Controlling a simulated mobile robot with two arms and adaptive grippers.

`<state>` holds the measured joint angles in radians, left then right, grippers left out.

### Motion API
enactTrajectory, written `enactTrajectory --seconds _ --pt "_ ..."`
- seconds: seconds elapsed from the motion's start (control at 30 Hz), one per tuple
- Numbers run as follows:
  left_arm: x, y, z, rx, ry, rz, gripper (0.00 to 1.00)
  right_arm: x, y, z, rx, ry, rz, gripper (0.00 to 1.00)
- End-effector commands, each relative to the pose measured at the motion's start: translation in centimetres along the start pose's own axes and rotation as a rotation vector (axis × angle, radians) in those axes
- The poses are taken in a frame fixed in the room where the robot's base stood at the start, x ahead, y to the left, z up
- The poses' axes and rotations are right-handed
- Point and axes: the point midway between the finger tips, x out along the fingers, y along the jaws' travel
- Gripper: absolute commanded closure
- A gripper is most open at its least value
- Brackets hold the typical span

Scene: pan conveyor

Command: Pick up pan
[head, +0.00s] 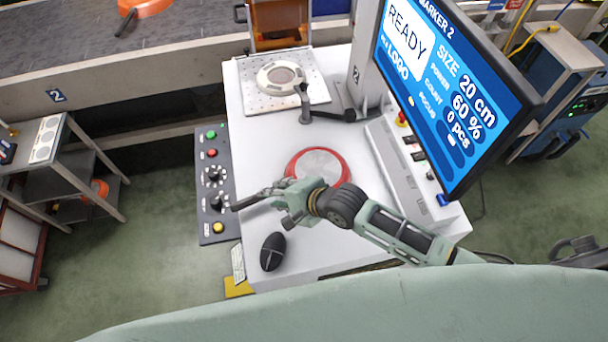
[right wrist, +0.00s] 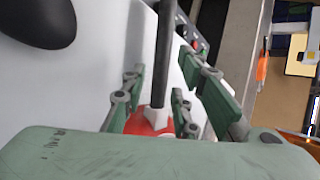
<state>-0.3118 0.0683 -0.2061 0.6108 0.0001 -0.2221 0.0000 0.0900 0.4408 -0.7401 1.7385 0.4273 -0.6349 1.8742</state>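A pan with a red rim (head: 346,164) and a pale grey inside lies on the white worktable. Its black handle extends left toward the table's left edge and shows in the right wrist view (right wrist: 164,60). My right gripper (head: 268,198) is at the handle, near where it joins the pan. In the right wrist view my right gripper's green fingers (right wrist: 166,85) stand apart, one on each side of the handle, with gaps visible. The pan's near edge is partly hidden behind my right gripper. My left gripper is not in view.
A black oval object (head: 273,252) lies on the table near my right gripper. A button panel (head: 213,182) runs along the left edge. A round fixture (head: 281,78) sits at the back. A monitor (head: 450,85) stands right. An orange pan (head: 146,7) is on the conveyor.

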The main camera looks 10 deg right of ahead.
Motion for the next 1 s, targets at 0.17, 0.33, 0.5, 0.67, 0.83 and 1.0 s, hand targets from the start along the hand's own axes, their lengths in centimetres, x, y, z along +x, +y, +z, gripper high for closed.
enactTrajectory --seconds 0.17,0.33,0.5,0.67,0.83,1.0 --pt "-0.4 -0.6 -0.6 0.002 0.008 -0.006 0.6 2.4 -0.2 -0.1 0.0 0.001 0.0 0.72" --pt "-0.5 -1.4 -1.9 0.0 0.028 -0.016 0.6 3.2 -0.2 0.0 -0.001 0.001 -0.001 0.72" --pt "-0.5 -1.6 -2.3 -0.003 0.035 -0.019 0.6 3.2 -0.1 0.0 -0.001 0.001 -0.001 0.72" --pt "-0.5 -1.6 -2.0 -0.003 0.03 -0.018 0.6 3.2 -0.1 0.0 -0.001 0.001 0.0 0.85" --pt "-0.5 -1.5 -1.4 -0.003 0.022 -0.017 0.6 3.2 -0.1 0.0 -0.001 0.001 0.0 0.99" --pt "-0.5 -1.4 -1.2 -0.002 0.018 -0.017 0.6 3.2 -0.1 0.0 -0.001 0.001 0.0 1.0"
